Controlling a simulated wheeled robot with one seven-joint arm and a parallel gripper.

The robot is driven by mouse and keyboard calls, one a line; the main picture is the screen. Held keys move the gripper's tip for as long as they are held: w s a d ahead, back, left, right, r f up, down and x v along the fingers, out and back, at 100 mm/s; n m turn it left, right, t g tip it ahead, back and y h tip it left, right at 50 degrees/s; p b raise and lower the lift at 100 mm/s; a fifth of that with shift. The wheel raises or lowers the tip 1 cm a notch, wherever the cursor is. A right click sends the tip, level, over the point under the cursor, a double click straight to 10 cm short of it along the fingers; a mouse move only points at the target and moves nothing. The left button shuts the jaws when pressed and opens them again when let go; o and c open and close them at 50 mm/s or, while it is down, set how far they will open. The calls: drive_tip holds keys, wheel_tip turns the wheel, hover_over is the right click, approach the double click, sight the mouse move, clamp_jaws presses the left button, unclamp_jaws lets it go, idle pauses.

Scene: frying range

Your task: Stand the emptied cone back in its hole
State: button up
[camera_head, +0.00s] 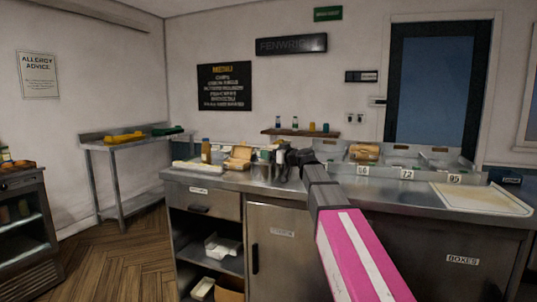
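My arm reaches from the lower right toward the back of the steel counter (222,180). My gripper (287,158) is a small dark shape at its far end, above the middle of the counter. It is too small and too much covered by my own arm to show whether its fingers are open or shut. A small pale shape (280,155) shows just left of it; I cannot tell whether this is the cone or whether the gripper touches it. The hole for the cone cannot be made out; small steel and white items crowd this spot.
A brown bottle (206,150) and a tan package (238,158) stand left of my gripper. Numbered tags (407,174) line the counter to the right, before steel bins. A pale board (482,199) lies at the right end. A small shelf (300,133) hangs behind.

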drive_tip(key=v, duration=0.9)
drive_tip(key=shift+d, duration=0.1)
